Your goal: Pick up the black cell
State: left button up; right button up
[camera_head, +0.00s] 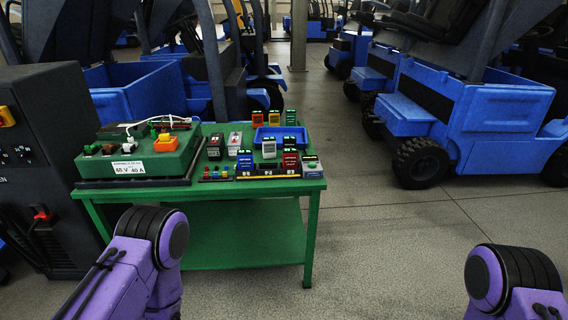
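Several small block-shaped cells stand on the green table (240,187) in front of me. A dark, mostly black cell (214,147) stands upright left of the middle, beside the green charger unit. I cannot tell for sure which is the black cell. A blue cell (246,163), a grey cell (269,148) and a red cell (290,163) stand nearer the front. Only purple links of my arms show, at the lower left and lower right; both grippers are out of view.
A green charger unit (140,163) with cables covers the table's left side. A blue tray (281,135) lies at the back right. A dark cabinet (40,150) stands left of the table. Blue forklifts (465,115) stand behind and right. Floor right of the table is clear.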

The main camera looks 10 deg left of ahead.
aim_at(289, 141)
jog(key=z, duration=1.05)
jog(key=i, duration=1.05)
jog(key=u, duration=0.6)
jog(key=i, duration=0.65)
jog(key=u, duration=0.7)
